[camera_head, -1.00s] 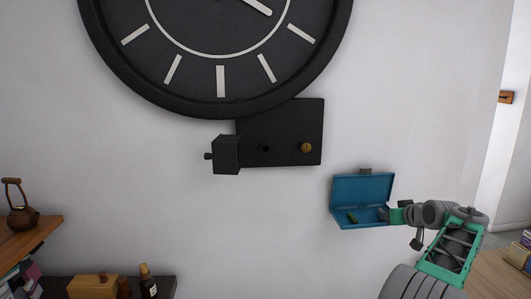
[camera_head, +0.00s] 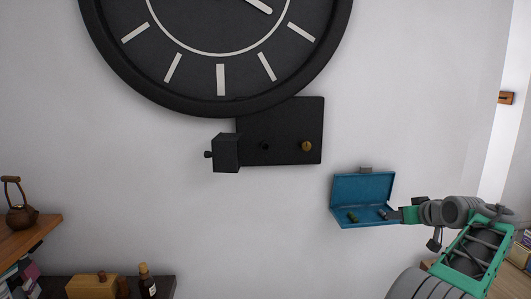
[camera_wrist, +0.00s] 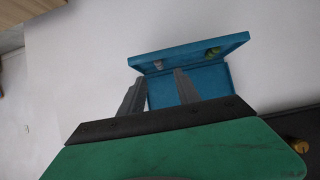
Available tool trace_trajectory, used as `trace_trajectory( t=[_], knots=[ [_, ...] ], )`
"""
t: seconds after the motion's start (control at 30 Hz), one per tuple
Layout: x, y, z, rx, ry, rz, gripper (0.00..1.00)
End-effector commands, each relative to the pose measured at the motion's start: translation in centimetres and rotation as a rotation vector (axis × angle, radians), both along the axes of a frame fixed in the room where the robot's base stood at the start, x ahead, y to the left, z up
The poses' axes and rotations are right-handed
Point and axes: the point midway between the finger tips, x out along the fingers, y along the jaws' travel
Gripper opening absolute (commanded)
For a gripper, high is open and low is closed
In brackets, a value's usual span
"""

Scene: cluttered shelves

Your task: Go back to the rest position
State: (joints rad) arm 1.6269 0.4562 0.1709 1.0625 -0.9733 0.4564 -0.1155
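My gripper (camera_head: 395,214) is at the right edge of an open blue box (camera_head: 362,188) on the white wall. In the wrist view, its two grey fingers (camera_wrist: 158,88) stand apart with nothing between them, in front of the blue box (camera_wrist: 190,52). A small green item (camera_head: 352,217) and a small grey item (camera_head: 382,213) lie in the box in the head view. Whether the fingertips touch the box cannot be told.
A large black clock (camera_head: 218,108) hangs above a black panel (camera_head: 285,130) with a brass knob (camera_head: 306,146). A kettle (camera_head: 21,217) stands on a wooden shelf at left. A bottle (camera_head: 147,284) stands on a dark shelf below.

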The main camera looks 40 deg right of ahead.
Motion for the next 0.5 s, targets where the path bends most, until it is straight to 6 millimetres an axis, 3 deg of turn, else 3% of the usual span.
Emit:
trace_trajectory(
  t=[0.1, 0.5],
  knots=[
    [-0.92, 0.58, 0.56, 0.000, 0.000, -0.001, 0.39],
    [-0.99, 0.71, 0.70, 0.005, -0.002, -0.002, 0.39]
  ],
)
